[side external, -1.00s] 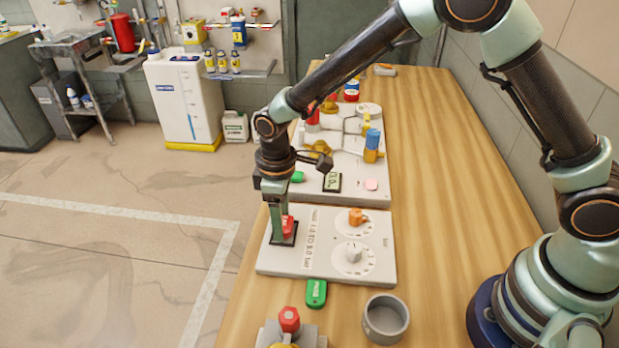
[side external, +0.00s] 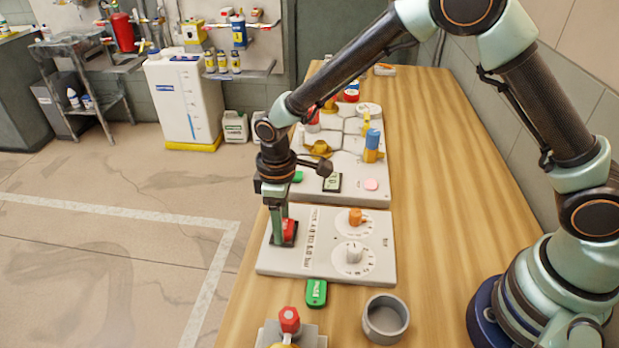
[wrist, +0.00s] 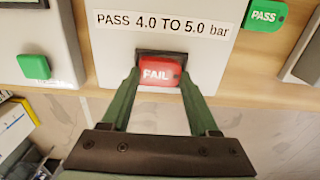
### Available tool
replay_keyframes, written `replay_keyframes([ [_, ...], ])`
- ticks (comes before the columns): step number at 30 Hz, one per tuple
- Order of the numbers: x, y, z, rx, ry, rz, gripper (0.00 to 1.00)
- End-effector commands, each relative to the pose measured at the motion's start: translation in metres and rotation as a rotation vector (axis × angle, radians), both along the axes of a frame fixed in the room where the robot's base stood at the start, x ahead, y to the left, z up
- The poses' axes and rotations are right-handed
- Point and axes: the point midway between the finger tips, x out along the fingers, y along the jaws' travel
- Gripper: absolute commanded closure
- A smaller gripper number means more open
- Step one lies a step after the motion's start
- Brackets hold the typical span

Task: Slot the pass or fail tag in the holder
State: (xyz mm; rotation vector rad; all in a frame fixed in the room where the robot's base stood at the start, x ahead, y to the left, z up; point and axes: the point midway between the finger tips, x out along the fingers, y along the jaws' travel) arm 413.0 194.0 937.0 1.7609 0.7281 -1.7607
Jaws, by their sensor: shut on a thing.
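The red FAIL tag (wrist: 157,72) is between the fingertips of my gripper (wrist: 158,77), which is shut on it. The tag is at the dark holder (wrist: 150,53) on the pale panel (wrist: 190,50), just below the label "PASS 4.0 TO 5.0 bar". In the side view the red tag (side external: 290,229) sits over the holder at the panel's left end, with my gripper (side external: 282,236) over it from above. I cannot tell how deep the tag sits. The green PASS tag (side external: 316,293) lies on the table in front of the panel; it also shows in the wrist view (wrist: 264,14).
The panel carries an orange knob (side external: 356,216) and a white knob (side external: 354,254) on dials. A grey cup (side external: 386,319) and a red-topped fitting (side external: 289,319) stand in front. A larger board (side external: 350,186) with valves lies behind. The table's right side is clear.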

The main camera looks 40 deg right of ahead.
Motion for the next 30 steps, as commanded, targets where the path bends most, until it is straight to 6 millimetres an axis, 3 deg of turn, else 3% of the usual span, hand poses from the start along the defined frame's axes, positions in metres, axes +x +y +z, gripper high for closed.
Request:
replay_keyframes([
  [28,0.0003,0.0001,-0.0050,0.001,-0.001,0.000,0.92],
  [29,0.0002,0.0001,-0.0051,0.001,-0.001,0.000,0.28],
  [30,0.0002,0.0001,-0.0051,0.000,0.000,0.000,0.12],
])
